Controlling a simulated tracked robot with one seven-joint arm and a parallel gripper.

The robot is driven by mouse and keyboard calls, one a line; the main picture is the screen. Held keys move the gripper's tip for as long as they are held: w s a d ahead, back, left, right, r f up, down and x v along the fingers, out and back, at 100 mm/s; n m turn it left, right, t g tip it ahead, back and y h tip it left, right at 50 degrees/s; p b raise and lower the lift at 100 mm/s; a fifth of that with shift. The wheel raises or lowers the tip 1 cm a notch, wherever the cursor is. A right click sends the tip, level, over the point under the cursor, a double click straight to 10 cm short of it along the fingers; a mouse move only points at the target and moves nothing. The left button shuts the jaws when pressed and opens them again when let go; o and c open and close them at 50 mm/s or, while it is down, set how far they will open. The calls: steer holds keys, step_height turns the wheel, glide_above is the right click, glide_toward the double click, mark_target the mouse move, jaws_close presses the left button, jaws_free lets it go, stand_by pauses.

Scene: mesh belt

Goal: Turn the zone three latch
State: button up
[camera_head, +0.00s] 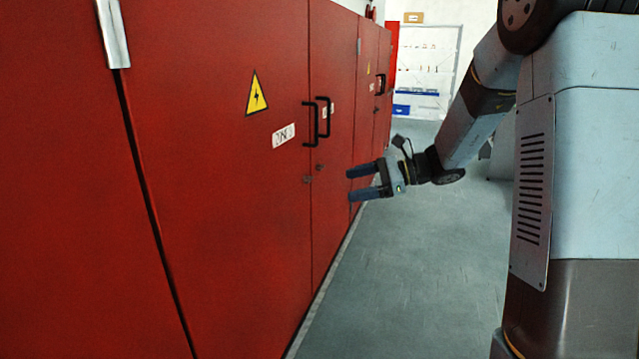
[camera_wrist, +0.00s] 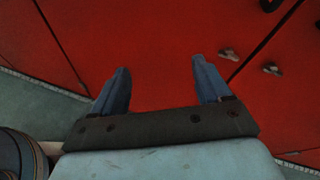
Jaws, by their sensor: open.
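Red cabinet doors (camera_head: 226,190) run along the left in the head view. Two small metal latches sit below the black handles, one on each side of a door seam: the left latch (camera_head: 307,180) and the right latch (camera_head: 320,167). In the wrist view they show as one latch (camera_wrist: 229,54) nearer the middle and another latch (camera_wrist: 271,68) to its right. I cannot tell which belongs to zone three. My gripper (camera_head: 350,184) is open and empty, its blue fingers pointing at the red doors, apart from both latches. It also shows in the wrist view (camera_wrist: 160,82).
Black door handles (camera_head: 310,122) stand out from the doors. A yellow warning sign (camera_head: 257,93) and a white label (camera_head: 284,135) are on the near door. The grey floor (camera_head: 410,270) is clear. A shelf (camera_head: 425,75) stands at the far end.

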mark_target(308, 180)
steer(key=w+d+f+m+t+y, duration=0.25)
steer(key=w+f+m+t, duration=0.35)
steer(key=w, duration=0.5)
steer(key=w+a+g, duration=0.1)
steer(key=w+a, duration=0.4)
steer(key=a, duration=0.8)
steer(key=shift+f+m, duration=0.3)
steer(key=shift+f, duration=0.15)
